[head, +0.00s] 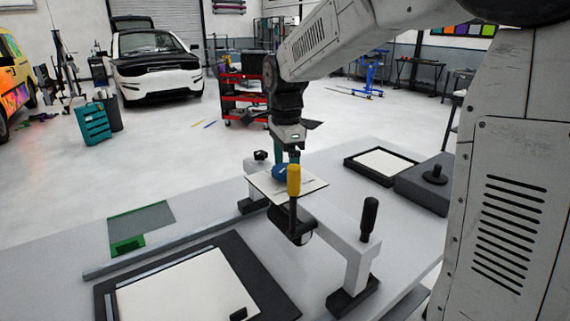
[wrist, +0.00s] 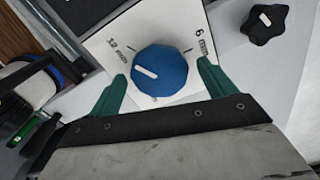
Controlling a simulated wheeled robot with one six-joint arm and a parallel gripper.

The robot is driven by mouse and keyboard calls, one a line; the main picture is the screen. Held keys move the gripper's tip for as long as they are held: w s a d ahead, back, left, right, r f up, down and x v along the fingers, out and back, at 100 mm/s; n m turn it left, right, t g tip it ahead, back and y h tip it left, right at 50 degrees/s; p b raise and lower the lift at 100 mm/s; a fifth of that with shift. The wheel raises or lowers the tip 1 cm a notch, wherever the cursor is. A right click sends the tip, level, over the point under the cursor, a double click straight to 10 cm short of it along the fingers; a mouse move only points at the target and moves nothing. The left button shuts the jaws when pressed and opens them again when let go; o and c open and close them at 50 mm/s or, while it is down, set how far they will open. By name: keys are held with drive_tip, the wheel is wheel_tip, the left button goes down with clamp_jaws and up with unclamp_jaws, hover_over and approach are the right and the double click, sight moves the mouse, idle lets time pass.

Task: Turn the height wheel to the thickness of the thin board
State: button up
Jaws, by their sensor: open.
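The blue height wheel (wrist: 165,75) sits on a white plate (wrist: 105,38) lettered "12 mm" on the left and "6 mm" on the right. Its white pointer line points left and slightly up, on the 12 mm side. My gripper (wrist: 162,72) is open, with one teal finger on each side of the wheel; contact is not clear. In the head view the wheel (head: 279,172) shows below my gripper, partly behind a yellow handle (head: 294,180). A pale board (head: 185,290) lies in a dark frame in front; another (head: 381,162) lies in a black tray behind. Their thicknesses cannot be told.
The wheel's plate is on a grey beam (head: 335,229) across the bench, with a black upright handle (head: 369,218) at its right end. A star knob (wrist: 265,23) is near the plate. A dark box (head: 425,186) stands at right. A green-edged piece (head: 128,245) lies at left.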

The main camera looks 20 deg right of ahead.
drive_tip(key=c, duration=1)
